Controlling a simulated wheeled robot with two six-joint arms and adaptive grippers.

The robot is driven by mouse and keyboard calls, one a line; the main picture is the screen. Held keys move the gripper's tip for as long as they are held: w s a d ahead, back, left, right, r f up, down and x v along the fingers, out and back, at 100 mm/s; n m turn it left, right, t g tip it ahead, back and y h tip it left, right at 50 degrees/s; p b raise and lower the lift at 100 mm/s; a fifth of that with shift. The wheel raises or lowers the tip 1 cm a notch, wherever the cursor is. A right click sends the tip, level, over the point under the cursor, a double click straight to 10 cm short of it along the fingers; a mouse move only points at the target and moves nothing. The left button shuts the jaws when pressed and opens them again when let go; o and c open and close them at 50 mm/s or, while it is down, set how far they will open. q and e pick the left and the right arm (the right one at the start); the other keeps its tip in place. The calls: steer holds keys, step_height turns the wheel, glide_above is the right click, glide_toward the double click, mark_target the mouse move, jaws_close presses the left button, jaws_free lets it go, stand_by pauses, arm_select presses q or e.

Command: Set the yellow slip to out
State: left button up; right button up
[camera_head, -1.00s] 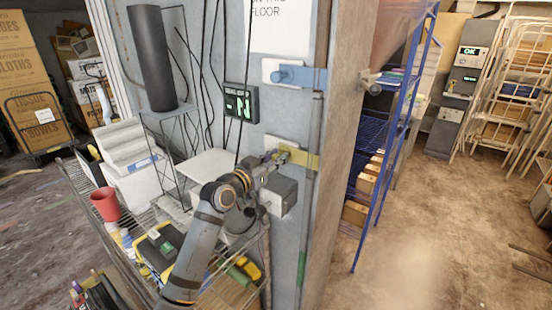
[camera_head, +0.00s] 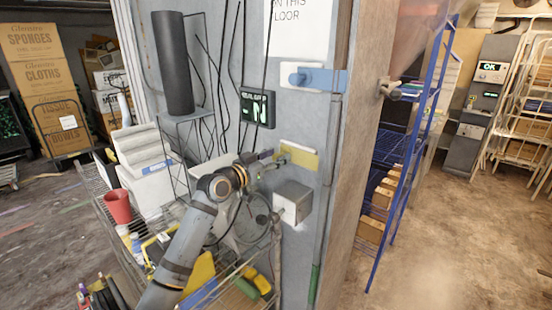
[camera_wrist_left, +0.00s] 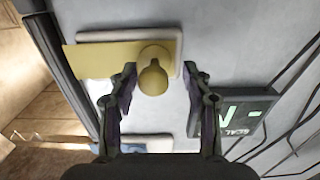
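The yellow slip (camera_head: 303,157) is a flat yellow strip with a knob, on a pale wall plate. In the head view its right end stops near the dark vertical seam. It also shows in the left wrist view (camera_wrist_left: 95,60), with its rounded knob (camera_wrist_left: 153,78). My left gripper (camera_head: 274,163) is at the slip. In the left wrist view its two fingers (camera_wrist_left: 160,82) stand apart on either side of the knob. A gap shows on the right finger's side; I cannot tell whether the left finger touches. My right gripper is not in view.
A blue slip (camera_head: 318,79) sits higher and reaches across the seam. A dark display (camera_head: 257,106) with green marks hangs left of it. A grey box (camera_head: 292,202) juts out just below the gripper. A wire shelf with a red cup (camera_head: 117,206) stands lower left.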

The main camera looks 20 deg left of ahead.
arm_select(q)
steer(key=shift+s, duration=0.2)
steer(key=v, duration=0.7)
steer(key=shift+s, duration=0.1)
stand_by(0.3)
